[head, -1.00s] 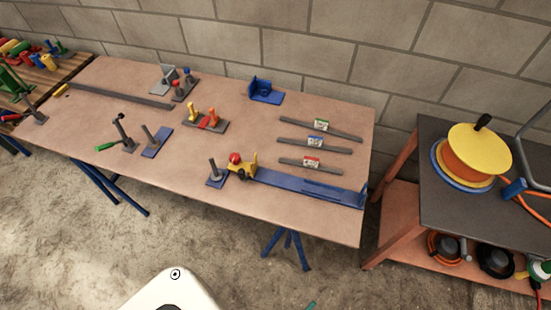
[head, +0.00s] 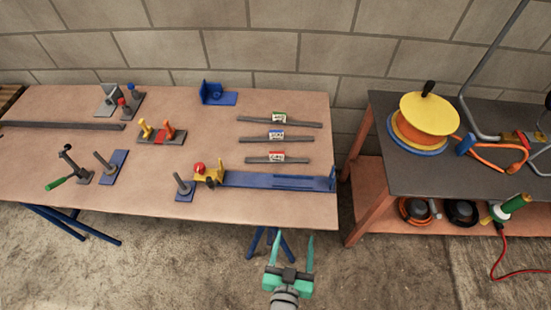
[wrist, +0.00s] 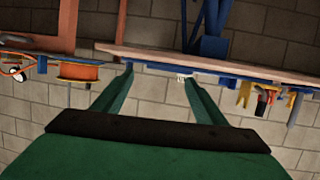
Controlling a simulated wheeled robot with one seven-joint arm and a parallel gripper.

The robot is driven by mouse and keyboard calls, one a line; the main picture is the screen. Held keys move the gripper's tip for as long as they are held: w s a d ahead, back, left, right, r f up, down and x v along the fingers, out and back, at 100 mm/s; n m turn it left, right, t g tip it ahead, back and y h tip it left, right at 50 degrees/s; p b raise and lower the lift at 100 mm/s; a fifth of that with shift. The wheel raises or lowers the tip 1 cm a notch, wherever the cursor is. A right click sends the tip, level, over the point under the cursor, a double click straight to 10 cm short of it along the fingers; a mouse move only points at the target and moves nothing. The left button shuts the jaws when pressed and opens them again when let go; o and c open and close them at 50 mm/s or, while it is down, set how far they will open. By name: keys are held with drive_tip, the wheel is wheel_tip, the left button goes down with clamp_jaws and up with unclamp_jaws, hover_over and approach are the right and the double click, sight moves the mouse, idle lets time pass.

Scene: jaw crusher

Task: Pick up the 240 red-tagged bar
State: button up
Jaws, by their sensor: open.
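Three dark flat bars lie in a row on the right part of the wooden table (head: 110,198). The nearest bar carries a red tag (head: 277,157); the red-tagged bar (head: 297,160) lies flat, just behind the blue fixture. The middle bar has a blue tag (head: 277,136) and the farthest a green tag (head: 279,119). The numbers on the tags are too small to read. My gripper (head: 290,245) is open and empty, in front of the table's front edge and apart from the bars. In the wrist view its green fingers (wrist: 158,90) are spread with nothing between them.
A long blue fixture (head: 255,179) with a yellow end block (head: 208,175) lies along the front edge, between my gripper and the red-tagged bar. A blue bracket (head: 217,96) stands behind. A dark-topped cart (head: 390,165) with an orange reel (head: 422,125) stands at right.

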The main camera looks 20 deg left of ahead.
drive_tip(key=shift+n+y, duration=0.5)
drive_tip(key=shift+y, duration=0.1)
drive_tip(key=w+a, duration=0.1)
drive_tip(key=w, duration=0.2)
drive_tip(key=w+a, duration=0.2)
drive_tip(key=w, duration=0.1)
drive_tip(key=w+a, duration=0.2)
drive_tip(key=w, duration=0.1)
drive_tip(key=shift+w, duration=0.3)
drive_tip(key=n+g+y, duration=0.1)
approach(277, 157)
drive_tip(key=shift+a+r, duration=0.1)
drive_tip(key=shift+a, duration=0.2)
drive_tip(key=shift+w+a, duration=0.2)
drive_tip(key=shift+w, duration=0.1)
drive_tip(key=x, duration=0.4)
drive_tip(key=shift+w, duration=0.15)
drive_tip(key=shift+g, duration=0.3)
drive_tip(key=shift+d+f+x, duration=0.15)
drive_tip(key=shift+x, duration=1.35)
drive_tip(key=shift+d+f+x, duration=0.15)
drive_tip(key=shift+x, duration=1.35)
drive_tip(key=shift+r, duration=0.1)
drive_tip(key=c, duration=1.3)
